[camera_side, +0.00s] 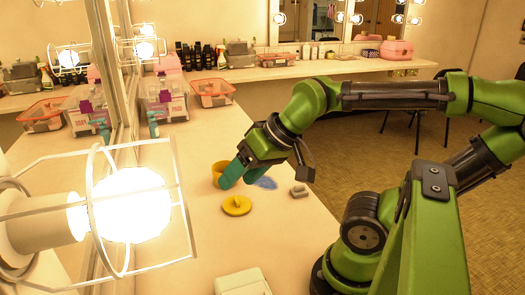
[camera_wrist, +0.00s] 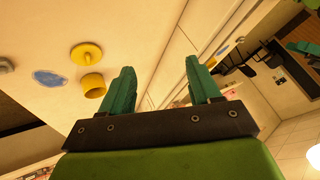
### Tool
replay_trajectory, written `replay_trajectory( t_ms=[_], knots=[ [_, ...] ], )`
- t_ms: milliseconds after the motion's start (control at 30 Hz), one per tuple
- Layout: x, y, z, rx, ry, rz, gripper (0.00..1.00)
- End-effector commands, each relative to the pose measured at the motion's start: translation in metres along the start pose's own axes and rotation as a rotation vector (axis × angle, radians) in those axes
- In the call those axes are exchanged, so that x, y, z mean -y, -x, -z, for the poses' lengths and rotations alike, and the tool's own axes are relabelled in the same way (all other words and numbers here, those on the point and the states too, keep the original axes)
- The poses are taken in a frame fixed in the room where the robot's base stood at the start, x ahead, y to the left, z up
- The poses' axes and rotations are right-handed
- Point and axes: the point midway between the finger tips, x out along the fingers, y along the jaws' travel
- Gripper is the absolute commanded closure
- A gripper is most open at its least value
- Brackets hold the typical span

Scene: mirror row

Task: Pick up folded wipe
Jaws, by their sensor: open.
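A flat blue piece (camera_side: 266,183), which looks like the folded wipe, lies on the pale counter just right of my gripper's fingers in the side view. It shows as a blue oval at the left of the wrist view (camera_wrist: 48,78). My gripper (camera_side: 229,174) points down over the counter beside a yellow cup (camera_side: 216,168), partly hiding the cup. In the wrist view my gripper's teal fingers (camera_wrist: 161,68) are spread apart with nothing between them. The wipe is outside the gap, to the left there.
A yellow lid with a knob (camera_side: 237,206) lies in front of the cup. A small grey block (camera_side: 299,191) sits near the counter's right edge. A white box (camera_side: 242,282) is at the near end. A caged lamp (camera_side: 130,205) and mirrors line the left side.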

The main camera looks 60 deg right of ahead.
Motion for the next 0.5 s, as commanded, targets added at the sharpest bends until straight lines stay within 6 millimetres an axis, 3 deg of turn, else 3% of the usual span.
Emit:
replay_trajectory(
  t_ms=[33,133,400,500],
  knots=[
    [0.0,0.0,0.0,0.0,0.0,0.0,0.41],
    [0.0,0.0,0.0,0.0,0.0,0.0,0.56],
    [-0.001,0.0,0.0,-0.001,-0.002,-0.001,0.56],
    [-0.011,-0.004,0.004,0.006,-0.041,-0.031,0.56]
  ],
)
